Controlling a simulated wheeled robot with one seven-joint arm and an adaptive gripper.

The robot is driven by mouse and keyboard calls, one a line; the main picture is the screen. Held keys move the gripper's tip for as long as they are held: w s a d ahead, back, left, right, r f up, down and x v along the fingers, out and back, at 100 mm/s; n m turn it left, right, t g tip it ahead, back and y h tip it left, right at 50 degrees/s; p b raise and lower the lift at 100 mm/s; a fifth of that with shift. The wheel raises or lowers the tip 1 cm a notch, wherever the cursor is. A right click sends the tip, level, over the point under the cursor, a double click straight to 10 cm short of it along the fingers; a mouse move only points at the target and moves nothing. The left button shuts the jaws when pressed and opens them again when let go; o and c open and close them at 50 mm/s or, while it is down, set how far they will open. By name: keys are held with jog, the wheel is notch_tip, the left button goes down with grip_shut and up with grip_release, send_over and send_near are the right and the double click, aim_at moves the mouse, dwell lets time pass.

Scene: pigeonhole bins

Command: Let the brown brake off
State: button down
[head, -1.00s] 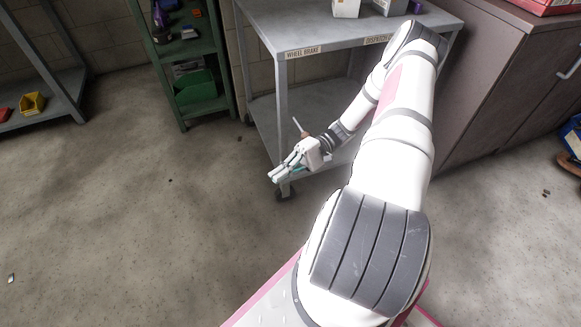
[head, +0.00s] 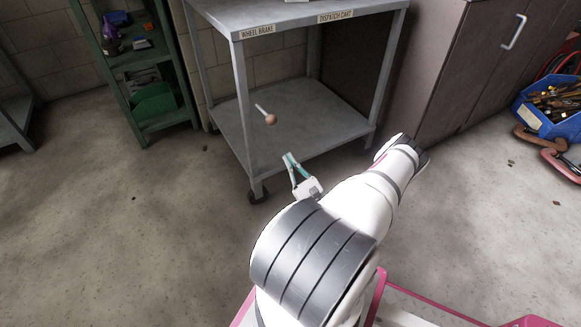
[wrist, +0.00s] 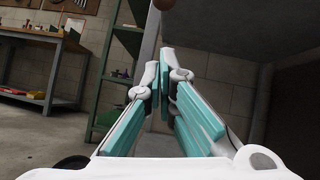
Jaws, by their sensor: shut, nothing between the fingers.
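The brake lever is a thin pale rod with a round brown knob (head: 271,119), at the near side of the grey dispatch cart (head: 243,95), under the "WHEEL BRAKE" label (head: 257,32). The rod slants from upper left down to the knob. My gripper (head: 288,156) is below and slightly right of the knob in the head view, apart from it. In the wrist view the knob (wrist: 163,4) shows at the top edge, above and beyond the fingertips (wrist: 163,60). The teal-padded fingers are shut and empty. The lever's pivot is not clear.
The cart's lower shelf (head: 310,125) is bare, and a front caster (head: 259,196) stands near my gripper. A green shelf unit (head: 125,70) is at left, a brown cabinet (head: 455,70) at right. A blue bin of tools (head: 552,105) sits far right. The floor at left is clear.

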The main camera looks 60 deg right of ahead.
aim_at(265, 114)
jog(key=w+d+r+b, duration=0.1)
jog(key=w+r+b, duration=0.1)
jog(key=w+r, duration=0.3)
jog(key=shift+w+d+r, duration=0.2)
jog(key=shift+d+r, duration=0.05)
jog(key=shift+r, duration=0.9)
jog(key=shift+r, duration=0.15)
jog(key=r+p, duration=0.1)
jog(key=p, duration=0.1)
jog(key=shift+a+g+p, duration=0.1)
jog(key=shift+g+p, duration=0.2)
jog(key=shift+p, duration=0.1)
jog(key=shift+f, duration=0.2)
